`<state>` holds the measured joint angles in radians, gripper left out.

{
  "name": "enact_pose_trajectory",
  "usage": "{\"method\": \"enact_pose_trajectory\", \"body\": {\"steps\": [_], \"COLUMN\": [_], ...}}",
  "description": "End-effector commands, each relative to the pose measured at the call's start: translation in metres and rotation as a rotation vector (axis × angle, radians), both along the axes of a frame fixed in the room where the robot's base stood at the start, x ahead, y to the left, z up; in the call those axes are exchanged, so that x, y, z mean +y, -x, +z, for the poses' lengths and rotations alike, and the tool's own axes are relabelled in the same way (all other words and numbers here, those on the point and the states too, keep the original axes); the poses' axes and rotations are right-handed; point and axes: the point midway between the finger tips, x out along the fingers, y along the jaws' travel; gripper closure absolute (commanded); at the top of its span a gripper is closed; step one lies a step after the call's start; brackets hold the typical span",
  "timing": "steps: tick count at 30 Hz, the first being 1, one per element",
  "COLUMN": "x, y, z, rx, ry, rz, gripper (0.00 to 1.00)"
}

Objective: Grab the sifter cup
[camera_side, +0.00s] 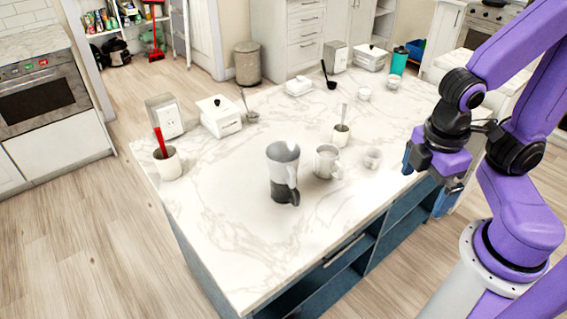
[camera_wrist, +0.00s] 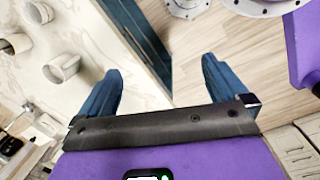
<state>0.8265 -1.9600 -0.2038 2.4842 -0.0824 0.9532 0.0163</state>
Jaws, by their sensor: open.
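I cannot tell for sure which vessel is the sifter cup. A tall pitcher-like cup (camera_side: 283,165), pale above and dark at the base, stands upright on the marble island. A pale mug (camera_side: 326,162) with a handle stands just right of it. My gripper (camera_side: 425,182) is open and empty at the island's right edge, apart from both. In the wrist view my gripper's blue fingers (camera_wrist: 161,80) are spread, with the island edge and floor beyond. A white cup (camera_wrist: 62,68) shows left of them; its match in the side view is unclear.
A cup with a utensil (camera_side: 342,135) stands behind the mug. A crock with a red utensil (camera_side: 167,164) is far left. The front of the marble top (camera_side: 235,250) is clear.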

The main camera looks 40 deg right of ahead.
Motion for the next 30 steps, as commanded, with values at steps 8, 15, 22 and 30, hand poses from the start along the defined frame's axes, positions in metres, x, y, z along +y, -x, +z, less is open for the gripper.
{"method": "enact_pose_trajectory", "body": {"steps": [8,15,22,30], "x": [-0.002,0.013,0.047,0.101], "y": [-0.041,-0.080,-0.113,-0.135], "z": [-0.032,-0.048,-0.063,-0.089], "rx": [-0.056,-0.155,-0.290,-0.479], "ry": [0.443,0.798,1.104,1.386], "rz": [0.250,0.494,0.752,1.069], "gripper": [0.00,0.00,0.00,0.00]}}
